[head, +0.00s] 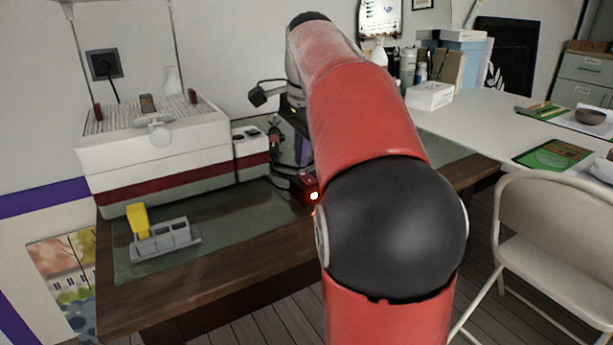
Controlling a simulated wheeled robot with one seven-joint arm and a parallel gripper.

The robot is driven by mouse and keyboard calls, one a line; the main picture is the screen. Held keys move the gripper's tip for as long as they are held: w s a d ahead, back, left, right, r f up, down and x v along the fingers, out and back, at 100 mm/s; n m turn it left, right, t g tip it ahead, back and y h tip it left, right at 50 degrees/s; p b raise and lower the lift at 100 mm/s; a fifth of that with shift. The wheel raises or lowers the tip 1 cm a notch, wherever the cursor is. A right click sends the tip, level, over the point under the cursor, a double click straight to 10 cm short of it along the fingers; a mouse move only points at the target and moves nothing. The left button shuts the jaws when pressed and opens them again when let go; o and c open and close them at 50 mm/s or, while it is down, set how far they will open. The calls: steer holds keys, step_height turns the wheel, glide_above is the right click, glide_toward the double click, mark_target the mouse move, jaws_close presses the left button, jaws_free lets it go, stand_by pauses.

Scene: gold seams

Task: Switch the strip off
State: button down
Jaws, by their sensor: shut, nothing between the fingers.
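My red arm with its black joint fills the middle of the head view and hides part of the table. A dark far part of my arm shows beyond it, but I cannot make out any gripper fingers. A small red block (304,187) with a bright glowing spot sits at the arm's left edge, partly hidden. A dark cord seems to run near it. I cannot tell for sure whether this is the strip. No other strip can be clearly picked out.
A white and red machine (155,160) stands on the dark table (160,295). In front is a grey compartmented tray (150,250) with a yellow piece (138,220). A wall socket (104,65) holds a black plug. A folding chair (555,225) stands at right.

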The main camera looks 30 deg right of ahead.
steer(key=shift+f+b, duration=0.65)
steer(key=shift+f, duration=0.25)
stand_by(0.3)
steer(key=shift+r, duration=0.15)
steer(key=shift+r+p, duration=0.6)
steer(key=shift+p, duration=0.35)
